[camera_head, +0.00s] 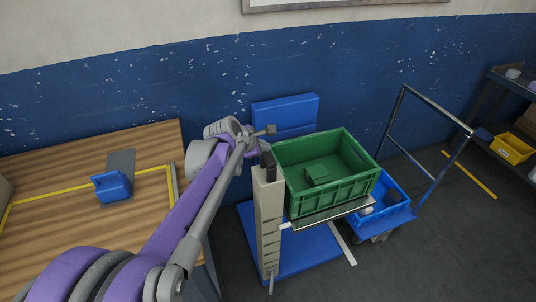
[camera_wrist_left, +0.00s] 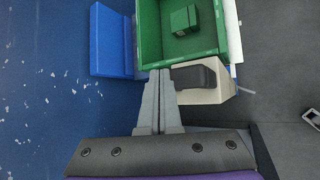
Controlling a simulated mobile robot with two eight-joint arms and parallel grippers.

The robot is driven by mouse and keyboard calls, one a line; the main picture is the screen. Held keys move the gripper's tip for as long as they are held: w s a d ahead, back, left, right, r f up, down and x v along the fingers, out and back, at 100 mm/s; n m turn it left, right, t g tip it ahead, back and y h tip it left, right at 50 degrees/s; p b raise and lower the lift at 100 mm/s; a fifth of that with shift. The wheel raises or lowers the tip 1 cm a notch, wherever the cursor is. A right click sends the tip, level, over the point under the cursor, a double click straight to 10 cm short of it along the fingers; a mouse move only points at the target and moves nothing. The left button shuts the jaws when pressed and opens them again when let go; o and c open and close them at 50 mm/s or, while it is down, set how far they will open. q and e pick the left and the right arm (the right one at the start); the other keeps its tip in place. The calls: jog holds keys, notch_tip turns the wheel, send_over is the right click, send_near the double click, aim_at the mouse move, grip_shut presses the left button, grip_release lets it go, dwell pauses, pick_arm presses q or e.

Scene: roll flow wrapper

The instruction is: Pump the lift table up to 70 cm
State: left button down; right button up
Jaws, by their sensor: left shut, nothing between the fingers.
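The lift table has a beige column (camera_head: 268,215) with marks down its face, a black part (camera_head: 267,160) on top and a blue base (camera_head: 310,255). Its platform (camera_head: 335,212) bears a green crate (camera_head: 335,190), also seen in the wrist view (camera_wrist_left: 150,35). A white pointer (camera_head: 285,226) sits beside the column marks; I cannot read the height. My left gripper (camera_head: 270,129) is shut and empty, just behind the column top. In the wrist view its fingertips (camera_wrist_left: 160,74) are close beside the black part (camera_wrist_left: 195,78); I cannot tell whether they touch. My right gripper is not in view.
A blue cart (camera_head: 392,217) with a metal handle stands right of the lift table. A blue box (camera_head: 285,112) is at the wall behind. A wooden table (camera_head: 60,220) with a blue bin (camera_head: 112,186) is at left. Shelves with a yellow bin (camera_head: 511,149) are far right.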

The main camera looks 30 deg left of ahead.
aim_at(264, 159)
pick_arm(q)
jog(key=shift+f, duration=0.15)
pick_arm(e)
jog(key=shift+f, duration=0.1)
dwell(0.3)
pick_arm(q)
jog(key=shift+f, duration=0.3)
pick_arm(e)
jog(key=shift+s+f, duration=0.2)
pick_arm(q)
jog(key=shift+f+b, duration=1.6)
jog(key=shift+f, duration=0.75)
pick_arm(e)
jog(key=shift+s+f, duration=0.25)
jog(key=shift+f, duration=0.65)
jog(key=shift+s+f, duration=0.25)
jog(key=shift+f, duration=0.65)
pick_arm(q)
jog(key=shift+r, duration=0.1)
jog(key=shift+r+p, duration=1.6)
jog(key=shift+r, duration=1.05)
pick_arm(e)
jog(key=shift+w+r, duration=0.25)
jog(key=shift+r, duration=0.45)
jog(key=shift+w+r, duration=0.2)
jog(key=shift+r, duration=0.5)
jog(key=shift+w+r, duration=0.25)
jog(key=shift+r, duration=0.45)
pick_arm(q)
jog(key=shift+r, duration=0.15)
